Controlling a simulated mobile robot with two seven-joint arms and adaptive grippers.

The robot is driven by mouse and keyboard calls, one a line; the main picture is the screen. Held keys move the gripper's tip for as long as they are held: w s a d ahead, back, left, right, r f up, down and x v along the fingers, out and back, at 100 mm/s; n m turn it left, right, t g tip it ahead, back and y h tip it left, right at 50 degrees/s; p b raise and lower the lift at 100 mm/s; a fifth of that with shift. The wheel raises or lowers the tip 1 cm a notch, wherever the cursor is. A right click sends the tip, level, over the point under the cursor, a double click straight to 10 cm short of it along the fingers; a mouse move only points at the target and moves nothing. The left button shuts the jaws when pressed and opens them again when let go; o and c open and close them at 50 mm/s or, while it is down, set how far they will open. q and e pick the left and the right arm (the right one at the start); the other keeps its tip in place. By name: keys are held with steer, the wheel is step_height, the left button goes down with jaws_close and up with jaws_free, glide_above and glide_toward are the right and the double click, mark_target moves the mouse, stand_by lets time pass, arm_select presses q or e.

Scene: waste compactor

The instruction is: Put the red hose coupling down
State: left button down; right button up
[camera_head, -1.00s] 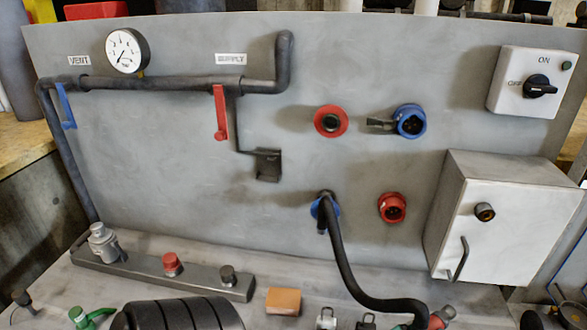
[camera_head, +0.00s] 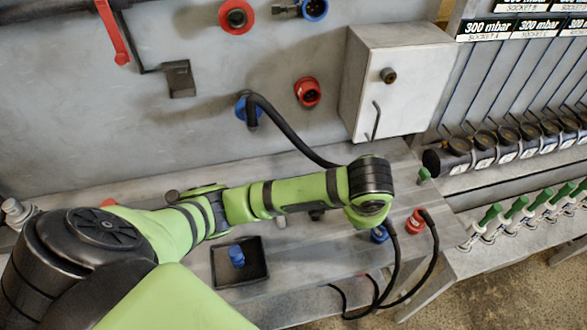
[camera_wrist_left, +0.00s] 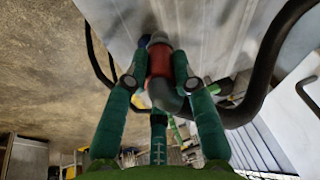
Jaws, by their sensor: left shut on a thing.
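The red hose coupling (camera_wrist_left: 160,65) shows in the left wrist view, with a grey end and a thick dark hose (camera_wrist_left: 262,85) curving away to the right. My left gripper (camera_wrist_left: 160,78) has its green fingers on either side of the coupling and is shut on it. The grey bench (camera_wrist_left: 200,30) lies beyond the coupling; I cannot tell whether they touch. In the head view my left arm hides the gripper and coupling. The hose (camera_head: 290,130) runs from a blue panel socket (camera_head: 248,110) behind my wrist. My right gripper is not in view.
A black tray (camera_head: 262,272) with a blue part (camera_head: 236,255) sits on the bench. A red plug (camera_head: 414,222) and a blue plug (camera_head: 379,234) with black cables lie near the front edge. A white cabinet (camera_head: 400,75) stands behind. Bare bench shows left of the cabinet.

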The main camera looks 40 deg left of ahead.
arm_select(q)
steer(key=s+r+m+g, duration=0.4)
steer(key=s+r, duration=0.1)
steer(key=s, duration=0.1)
steer(key=shift+s+a+f+p, duration=0.75)
steer(key=shift+s+a+f, duration=0.15)
steer(key=shift+a+f, duration=0.85)
steer(key=shift+s+a+f+p, duration=0.75)
steer(key=shift+s+a+f, duration=0.15)
steer(key=shift+a+f, duration=0.8)
steer(key=shift+s+a+f+p, duration=0.75)
steer(key=shift+s+a+f, duration=0.15)
steer(key=shift+a+f, duration=0.8)
steer(key=c, duration=1)
jaws_free()
steer(key=shift+d, duration=0.1)
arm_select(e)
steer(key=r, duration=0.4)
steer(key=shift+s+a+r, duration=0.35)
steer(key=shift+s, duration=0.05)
arm_select(q)
step_height(320, 180, up, 12)
steer(key=shift+b, duration=0.8)
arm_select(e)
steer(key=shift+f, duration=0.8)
arm_select(q)
steer(key=shift+f, duration=0.1)
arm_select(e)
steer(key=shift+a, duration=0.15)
